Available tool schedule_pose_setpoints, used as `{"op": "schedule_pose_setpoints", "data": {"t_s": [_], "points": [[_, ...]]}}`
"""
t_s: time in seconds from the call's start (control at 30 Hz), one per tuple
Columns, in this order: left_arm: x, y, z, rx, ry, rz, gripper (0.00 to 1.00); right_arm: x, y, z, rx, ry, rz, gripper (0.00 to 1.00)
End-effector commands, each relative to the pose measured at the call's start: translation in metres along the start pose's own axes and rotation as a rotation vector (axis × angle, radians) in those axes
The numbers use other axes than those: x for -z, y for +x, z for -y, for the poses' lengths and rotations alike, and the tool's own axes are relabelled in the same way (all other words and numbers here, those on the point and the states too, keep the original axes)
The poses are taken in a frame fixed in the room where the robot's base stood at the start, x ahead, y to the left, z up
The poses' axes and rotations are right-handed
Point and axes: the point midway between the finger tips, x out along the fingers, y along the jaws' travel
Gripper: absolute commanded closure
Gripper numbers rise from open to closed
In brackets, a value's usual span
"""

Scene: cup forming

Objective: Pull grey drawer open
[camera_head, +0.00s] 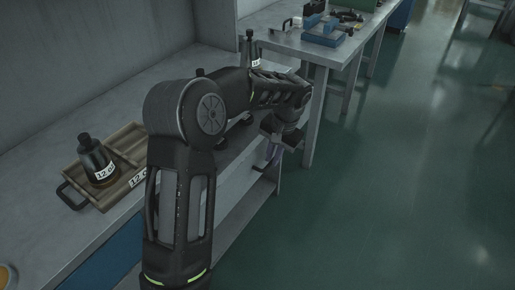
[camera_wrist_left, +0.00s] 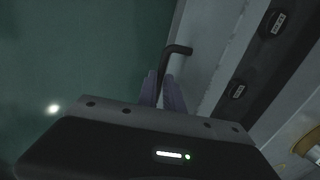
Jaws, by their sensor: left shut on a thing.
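My left gripper (camera_head: 273,152) reaches down at the front edge of the bench, its purple fingers partly hidden by my wrist. In the left wrist view, the two fingers (camera_wrist_left: 162,84) are shut on a black bar handle (camera_wrist_left: 177,50). The handle's bent end shows past the fingertips, beside a grey front panel (camera_wrist_left: 207,45). In the head view, a bit of the handle (camera_head: 260,169) shows below the fingers. My arm hides much of the grey drawer (camera_head: 236,173), and I cannot tell how far it stands out. My right gripper is out of view.
A wooden tray (camera_head: 70,164) with a dark labelled bottle (camera_head: 95,160) stands on the grey bench (camera_head: 50,235). Another bottle (camera_head: 250,48) stands farther back. The green floor (camera_head: 400,200) to the right is clear.

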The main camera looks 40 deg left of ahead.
Motion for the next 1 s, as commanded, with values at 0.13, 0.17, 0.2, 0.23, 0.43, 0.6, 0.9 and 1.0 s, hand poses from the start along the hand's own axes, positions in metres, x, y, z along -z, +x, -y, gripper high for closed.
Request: {"op": "schedule_pose_setpoints", "data": {"t_s": [0.13,0.17,0.2,0.23,0.43,0.6,0.9,1.0], "points": [[0.0,-0.009,-0.044,-0.001,0.008,0.0,1.0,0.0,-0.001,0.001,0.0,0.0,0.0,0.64],[-0.001,-0.01,-0.052,-0.001,0.009,0.0,1.0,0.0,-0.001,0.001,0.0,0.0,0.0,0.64],[-0.001,-0.012,-0.063,0.0,0.008,0.0,1.0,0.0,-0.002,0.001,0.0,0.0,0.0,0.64],[-0.001,-0.014,-0.07,0.0,0.008,0.0,1.0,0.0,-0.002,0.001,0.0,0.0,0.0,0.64],[-0.001,-0.022,-0.113,0.001,0.006,-0.001,1.0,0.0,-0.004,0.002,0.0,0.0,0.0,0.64],[-0.001,-0.025,-0.134,0.002,0.002,0.0,1.0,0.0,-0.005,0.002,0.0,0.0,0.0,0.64],[-0.001,-0.028,-0.145,0.001,-0.001,-0.001,1.0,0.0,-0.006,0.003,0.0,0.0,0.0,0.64],[-0.001,-0.028,-0.145,0.001,-0.001,-0.001,1.0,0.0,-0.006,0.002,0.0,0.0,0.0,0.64]]}}
